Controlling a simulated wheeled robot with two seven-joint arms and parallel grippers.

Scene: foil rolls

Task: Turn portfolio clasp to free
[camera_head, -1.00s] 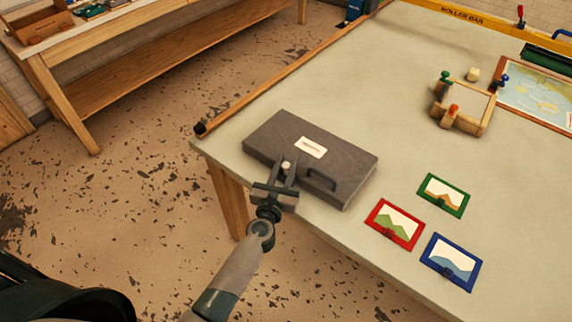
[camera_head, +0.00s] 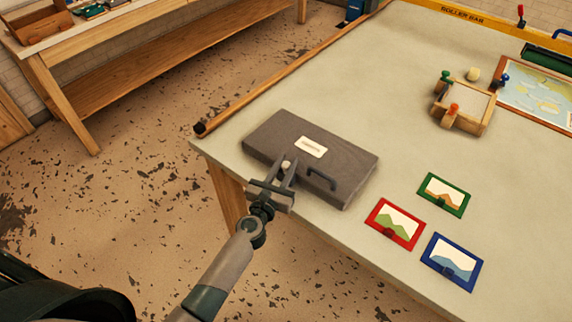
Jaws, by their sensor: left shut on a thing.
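The portfolio (camera_head: 335,171) is a dark grey flat case with a white label (camera_head: 310,147) on top and a dark handle (camera_head: 321,180) on its front side. It lies closed near the table's front left corner. The small pale clasp (camera_head: 286,165) is at the case's front edge, left of the handle. My left gripper (camera_head: 285,170) reaches in from below and is shut on the clasp, its fingers on either side of it. The fingers partly hide the clasp, so its exact angle is hard to tell. My right gripper is not in view.
Red (camera_head: 394,223), green (camera_head: 445,195) and blue (camera_head: 452,262) framed picture cards lie right of the case. A wooden tray (camera_head: 463,107) with coloured knobs and a map board (camera_head: 540,92) are farther back. The table middle is clear.

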